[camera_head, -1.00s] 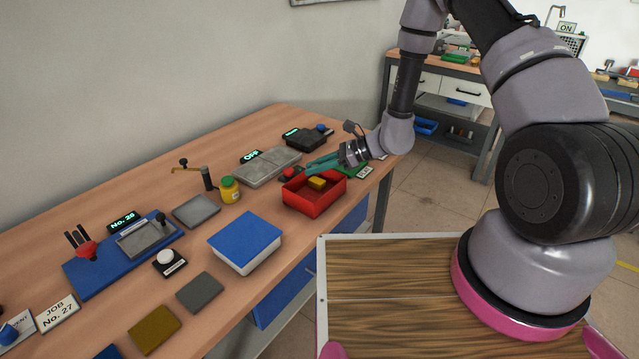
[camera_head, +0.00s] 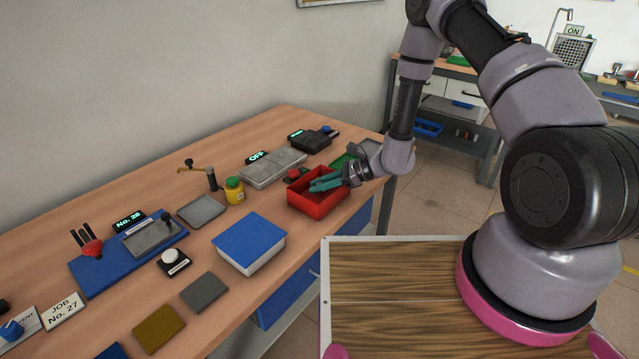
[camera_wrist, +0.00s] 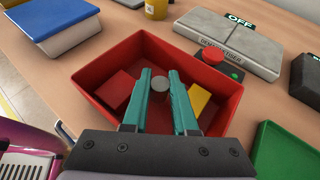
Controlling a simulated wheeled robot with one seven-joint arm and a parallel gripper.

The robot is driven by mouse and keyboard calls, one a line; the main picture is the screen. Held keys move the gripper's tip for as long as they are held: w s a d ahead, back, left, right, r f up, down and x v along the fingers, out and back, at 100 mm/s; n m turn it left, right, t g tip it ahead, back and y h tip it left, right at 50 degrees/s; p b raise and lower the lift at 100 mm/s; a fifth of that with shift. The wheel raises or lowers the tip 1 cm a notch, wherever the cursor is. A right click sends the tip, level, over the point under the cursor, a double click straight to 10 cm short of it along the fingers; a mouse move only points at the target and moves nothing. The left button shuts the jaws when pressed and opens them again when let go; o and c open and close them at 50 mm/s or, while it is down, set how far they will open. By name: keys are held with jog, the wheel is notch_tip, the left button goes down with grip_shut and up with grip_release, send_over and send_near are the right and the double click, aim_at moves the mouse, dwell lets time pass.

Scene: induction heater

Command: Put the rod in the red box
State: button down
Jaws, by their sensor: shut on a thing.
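The red box (camera_head: 318,206) stands open-topped near the right front of the wooden bench; the wrist view shows its floor and rim (camera_wrist: 93,83). My gripper (camera_head: 313,185) has teal fingers and reaches over the box from the right. In the wrist view, my gripper (camera_wrist: 160,76) is shut on the rod (camera_wrist: 160,85), seen end-on as a small grey disc between the fingertips. Most of the rod's length is hidden, so I cannot tell whether its far end touches the box floor. In the head view the rod cannot be made out.
In the box lie a red block (camera_wrist: 117,88) on the left and a yellow block (camera_wrist: 199,99) on the right. A grey demagnetiser (camera_wrist: 228,42) with a red button (camera_wrist: 214,56) sits behind. A green tray (camera_wrist: 285,152) is at right, a blue-topped box (camera_head: 248,238) at left.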

jog(key=c, duration=0.7)
grip_release()
jog(key=shift+f, duration=0.1)
jog(key=shift+r, duration=0.3)
jog(key=v, duration=1.2)
jog(key=shift+r, duration=0.35)
jog(key=s+d+r+n+h, duration=0.1)
jog(key=s+r+n, duration=0.15)
jog(key=r, duration=0.55)
jog(key=s+d+r+n+g+h, duration=0.1)
jog(key=r+n+h, duration=0.15)
jog(key=r, duration=0.55)
jog(key=s+d+r+n+h, duration=0.1)
jog(key=s+r+n, duration=0.1)
jog(key=r+n, duration=0.35)
jog(key=s+d+r+n+t+h, duration=0.2)
jog(key=s+d+r, duration=0.3)
jog(key=r, duration=0.4)
jog(key=s+d+r+n+t+h, duration=0.2)
jog(key=s+d+r+t+h, duration=0.2)
jog(key=s+r, duration=0.4)
notch_tip(320, 180, up, 3)
jog(key=shift+s+d+f+t, duration=0.2)
jog(key=shift+d+t, duration=0.5)
jog(key=shift+d, duration=0.45)
